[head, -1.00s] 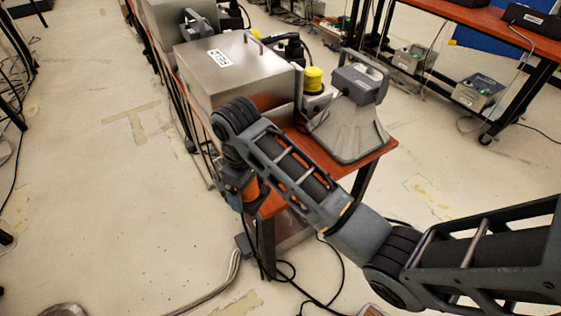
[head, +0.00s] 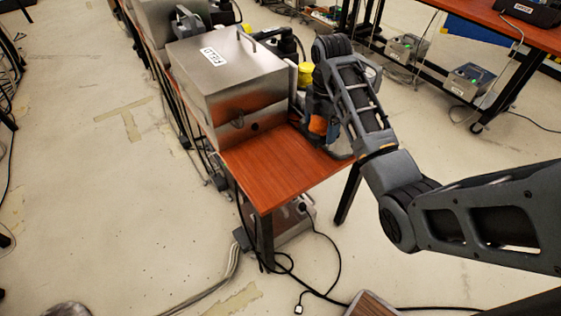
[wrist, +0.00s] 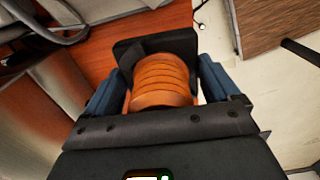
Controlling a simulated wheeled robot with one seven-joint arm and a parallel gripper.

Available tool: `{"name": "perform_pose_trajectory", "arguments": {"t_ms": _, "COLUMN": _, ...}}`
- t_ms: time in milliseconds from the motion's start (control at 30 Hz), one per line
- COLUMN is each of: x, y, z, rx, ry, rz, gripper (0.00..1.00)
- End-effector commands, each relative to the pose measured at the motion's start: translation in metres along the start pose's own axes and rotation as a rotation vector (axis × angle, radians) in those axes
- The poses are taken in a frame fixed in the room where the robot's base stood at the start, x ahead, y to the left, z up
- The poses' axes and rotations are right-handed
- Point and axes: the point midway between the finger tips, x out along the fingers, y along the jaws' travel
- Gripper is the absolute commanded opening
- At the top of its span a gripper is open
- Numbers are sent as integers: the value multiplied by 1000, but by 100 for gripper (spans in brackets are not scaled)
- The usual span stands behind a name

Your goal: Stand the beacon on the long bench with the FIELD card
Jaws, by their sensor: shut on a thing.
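My gripper (wrist: 160,90) is shut on the orange ribbed beacon (wrist: 160,78), which has a dark square base, as the wrist view shows. In the head view my gripper (head: 320,128) is at the right side of the long bench (head: 265,170), with a bit of orange showing between its parts. The bench's red-brown top also shows in the wrist view (wrist: 100,58). I cannot tell whether the base touches the top. A white card (head: 214,57) lies on the steel box on this bench; its lettering is too small to read surely.
The steel box (head: 235,82) fills the bench behind the clear near end. A yellow beacon (head: 306,72) stands right of it. A grey horn-like device is mostly hidden behind my arm. Another bench (head: 480,22) stands at right. Cables (head: 325,292) lie on the floor.

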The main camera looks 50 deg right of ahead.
Motion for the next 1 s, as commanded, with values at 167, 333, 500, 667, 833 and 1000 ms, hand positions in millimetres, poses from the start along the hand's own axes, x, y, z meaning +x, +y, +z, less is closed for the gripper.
{"name": "perform_pose_trajectory", "arguments": {"t_ms": 167, "x": 2, "y": 2, "z": 1, "rx": -41, "ry": 2, "rz": -1, "gripper": 46}}
{"name": "perform_pose_trajectory", "arguments": {"t_ms": 333, "x": 19, "y": 14, "z": -27, "rx": -45, "ry": 1, "rz": -2, "gripper": 46}}
{"name": "perform_pose_trajectory", "arguments": {"t_ms": 500, "x": 40, "y": 28, "z": -59, "rx": -45, "ry": 2, "rz": -2, "gripper": 46}}
{"name": "perform_pose_trajectory", "arguments": {"t_ms": 667, "x": 57, "y": 40, "z": -84, "rx": -43, "ry": 1, "rz": -1, "gripper": 46}}
{"name": "perform_pose_trajectory", "arguments": {"t_ms": 833, "x": 66, "y": 46, "z": -97, "rx": -40, "ry": 1, "rz": 1, "gripper": 46}}
{"name": "perform_pose_trajectory", "arguments": {"t_ms": 1000, "x": 81, "y": 46, "z": -99, "rx": -38, "ry": 1, "rz": -2, "gripper": 46}}
